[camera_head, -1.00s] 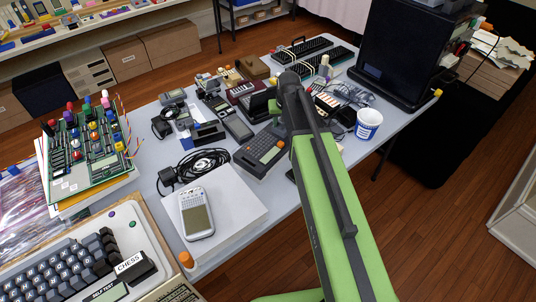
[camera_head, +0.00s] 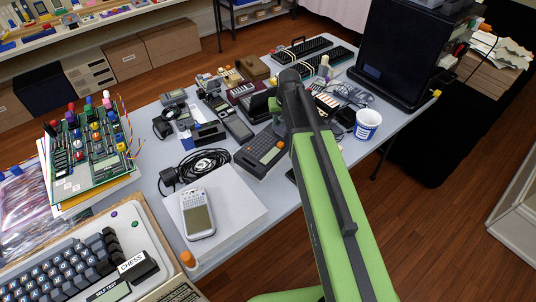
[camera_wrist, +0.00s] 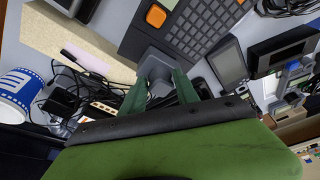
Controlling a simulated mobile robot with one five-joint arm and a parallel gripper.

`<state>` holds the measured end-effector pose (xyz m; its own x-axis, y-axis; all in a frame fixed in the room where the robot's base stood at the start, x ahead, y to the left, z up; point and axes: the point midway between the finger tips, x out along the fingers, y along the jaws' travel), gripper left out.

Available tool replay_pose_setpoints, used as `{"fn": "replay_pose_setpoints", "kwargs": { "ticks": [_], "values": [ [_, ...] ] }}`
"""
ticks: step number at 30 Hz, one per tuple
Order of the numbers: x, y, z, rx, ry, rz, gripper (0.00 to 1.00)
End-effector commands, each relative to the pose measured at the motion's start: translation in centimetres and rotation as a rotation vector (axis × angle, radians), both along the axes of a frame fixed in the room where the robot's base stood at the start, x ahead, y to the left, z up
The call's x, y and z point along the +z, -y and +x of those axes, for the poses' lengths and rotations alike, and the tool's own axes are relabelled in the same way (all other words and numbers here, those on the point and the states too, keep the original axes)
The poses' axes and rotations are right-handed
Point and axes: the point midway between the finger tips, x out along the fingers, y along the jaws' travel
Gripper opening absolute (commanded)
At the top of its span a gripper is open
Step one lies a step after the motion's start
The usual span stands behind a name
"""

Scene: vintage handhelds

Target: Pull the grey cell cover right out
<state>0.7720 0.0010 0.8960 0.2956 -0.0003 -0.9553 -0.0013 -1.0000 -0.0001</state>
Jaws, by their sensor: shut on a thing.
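The dark handheld calculator (camera_wrist: 190,30) with an orange button lies at the top of the wrist view. It also shows in the head view (camera_head: 262,152), left of my arm. The grey cell cover (camera_wrist: 154,64) is at its near end, between the green fingers. My gripper (camera_wrist: 161,84) is shut on this cover. Whether the cover still touches the calculator or is slightly apart, I cannot tell.
A blue-and-white cup (camera_head: 367,124) stands on the table's right side; it also shows in the wrist view (camera_wrist: 16,92). Loose cables and small parts lie near my gripper. A grey handheld (camera_wrist: 228,64) lies close on the right. A black cabinet (camera_head: 405,50) stands behind.

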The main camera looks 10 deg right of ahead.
Motion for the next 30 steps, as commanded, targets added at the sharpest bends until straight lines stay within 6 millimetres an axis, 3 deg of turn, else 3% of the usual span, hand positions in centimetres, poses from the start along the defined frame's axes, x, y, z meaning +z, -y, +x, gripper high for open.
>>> {"fn": "replay_pose_setpoints", "kwargs": {
  "ticks": [30],
  "values": [
    [6.1, 0.0, 0.0, 0.001, 0.000, 0.000, 0.00]
  ]
}}
